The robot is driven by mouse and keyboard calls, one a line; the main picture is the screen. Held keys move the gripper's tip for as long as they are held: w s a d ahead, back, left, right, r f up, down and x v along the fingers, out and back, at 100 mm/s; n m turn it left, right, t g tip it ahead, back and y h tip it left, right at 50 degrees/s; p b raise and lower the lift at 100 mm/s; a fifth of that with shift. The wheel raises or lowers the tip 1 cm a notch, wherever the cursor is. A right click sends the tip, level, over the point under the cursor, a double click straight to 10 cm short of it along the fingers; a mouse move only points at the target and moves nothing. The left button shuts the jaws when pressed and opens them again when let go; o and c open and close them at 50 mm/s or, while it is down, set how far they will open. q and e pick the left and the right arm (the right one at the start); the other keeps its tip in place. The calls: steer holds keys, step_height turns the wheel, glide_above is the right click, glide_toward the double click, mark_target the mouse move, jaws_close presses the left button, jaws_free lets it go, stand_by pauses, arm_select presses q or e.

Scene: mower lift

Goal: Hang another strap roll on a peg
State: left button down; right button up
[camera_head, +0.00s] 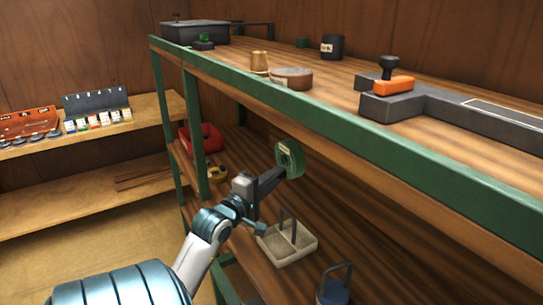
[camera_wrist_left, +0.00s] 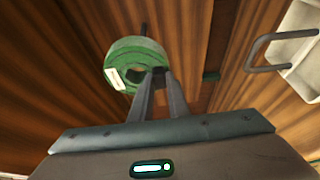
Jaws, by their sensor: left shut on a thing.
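My left gripper (camera_head: 277,176) is shut on a green strap roll (camera_head: 291,158) and holds it in the space between the upper and lower shelf boards. In the left wrist view the fingers (camera_wrist_left: 158,77) grip the near lower edge of the roll (camera_wrist_left: 125,50), a thick green ring with a white label. No peg shows clearly in the head view. My right gripper is not in view.
A pale caddy (camera_head: 295,248) with an upright handle and a blue container (camera_head: 333,290) stand on the lower board. The green front rail (camera_head: 330,125) of the upper board runs close above my arm. A red object (camera_head: 207,138) lies farther left.

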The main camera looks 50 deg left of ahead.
arm_select(q)
steer(key=shift+w+d+r+p, duration=0.15)
steer(key=shift+w+p, duration=0.15)
steer(key=shift+w, duration=1.4)
steer(key=w+f, duration=0.1)
steer(key=w, duration=0.9)
steer(key=shift+w+d+f, duration=0.25)
steer(key=shift+w+d, duration=0.15)
steer(key=shift+d, duration=0.05)
steer(key=c, duration=1.7)
jaws_free()
steer(key=shift+o, duration=0.4)
